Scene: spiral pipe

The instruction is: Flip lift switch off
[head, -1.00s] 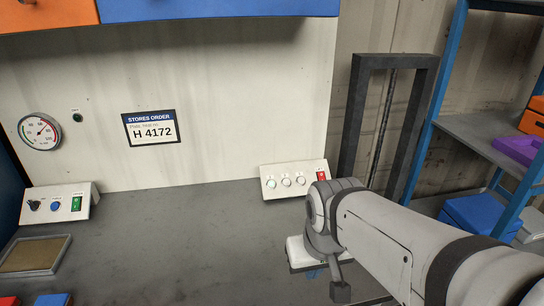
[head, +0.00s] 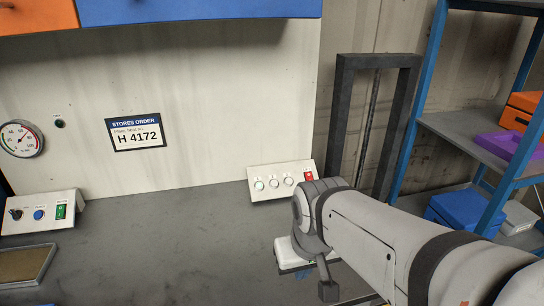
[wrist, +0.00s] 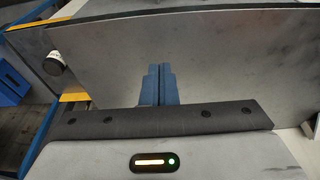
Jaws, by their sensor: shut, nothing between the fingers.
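A white sloped control box (head: 281,183) stands on the worktop against the back wall in the head view. Which way the rocker is tipped is too small to tell. A dark upright lift frame (head: 341,115) stands just right of it. My gripper shows in the wrist view as two blue fingers (wrist: 161,84) pressed together, with nothing between them. In the head view my arm reaches in front of the box, apart from the switch; the fingertips are mostly hidden there.
A second box (head: 40,213) with a green switch stands at the left, beside a shallow tray (head: 25,266). A gauge (head: 20,139) and an order sign (head: 136,131) are on the wall. Blue shelving (head: 425,90) stands at the right. The middle worktop (head: 165,235) is clear.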

